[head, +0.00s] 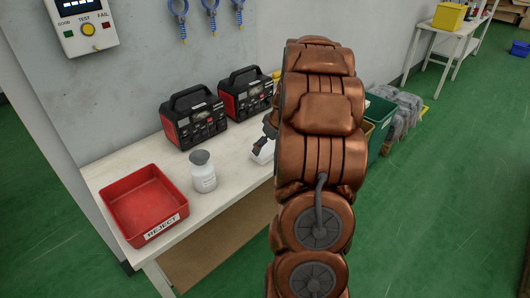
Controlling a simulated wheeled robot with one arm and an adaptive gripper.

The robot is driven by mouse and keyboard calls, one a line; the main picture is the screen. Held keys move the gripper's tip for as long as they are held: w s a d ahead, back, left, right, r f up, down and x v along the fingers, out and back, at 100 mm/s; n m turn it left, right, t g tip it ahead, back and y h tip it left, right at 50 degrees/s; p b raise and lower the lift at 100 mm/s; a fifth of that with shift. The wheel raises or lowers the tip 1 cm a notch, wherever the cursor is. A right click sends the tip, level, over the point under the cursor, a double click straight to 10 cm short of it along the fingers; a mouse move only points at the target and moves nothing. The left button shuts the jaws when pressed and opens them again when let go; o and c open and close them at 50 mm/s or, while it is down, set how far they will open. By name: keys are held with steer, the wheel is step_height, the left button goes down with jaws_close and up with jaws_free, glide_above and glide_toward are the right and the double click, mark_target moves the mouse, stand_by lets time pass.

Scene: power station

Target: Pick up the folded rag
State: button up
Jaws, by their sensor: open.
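A white object (264,154), perhaps the folded rag, lies on the white bench just left of my copper-coloured arm. Only its left part shows, so I cannot be sure what it is. My gripper (262,143) is mostly hidden behind my arm. A dark grey finger of it shows right at the white object, above or touching it; I cannot tell which. The gripper is open. Its other finger is hidden.
On the bench (228,208) stand a red REJECT tray (144,204), a white bottle with a grey lid (203,173) and two black-and-red power units (193,117) (246,93). Right of my arm are a green bin (378,124) and grey bundles (402,108) on the floor.

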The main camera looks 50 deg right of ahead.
steer(key=shift+x, duration=1.45)
steer(key=c, duration=0.7)
steer(key=shift+o, duration=0.2)
steer(key=shift+r, duration=0.15)
steer(key=shift+r, duration=1)
steer(key=shift+s+a+r, duration=0.1)
steer(key=shift+s+r, duration=0.05)
steer(key=shift+r, duration=0.5)
steer(key=s+a+r+b, duration=0.1)
steer(key=s+a+b, duration=0.1)
steer(key=s+a, duration=0.7)
steer(key=s, duration=0.3)
steer(key=shift+s+a+r, duration=0.15)
steer(key=shift+s+r, duration=0.1)
steer(key=shift+s, duration=0.1)
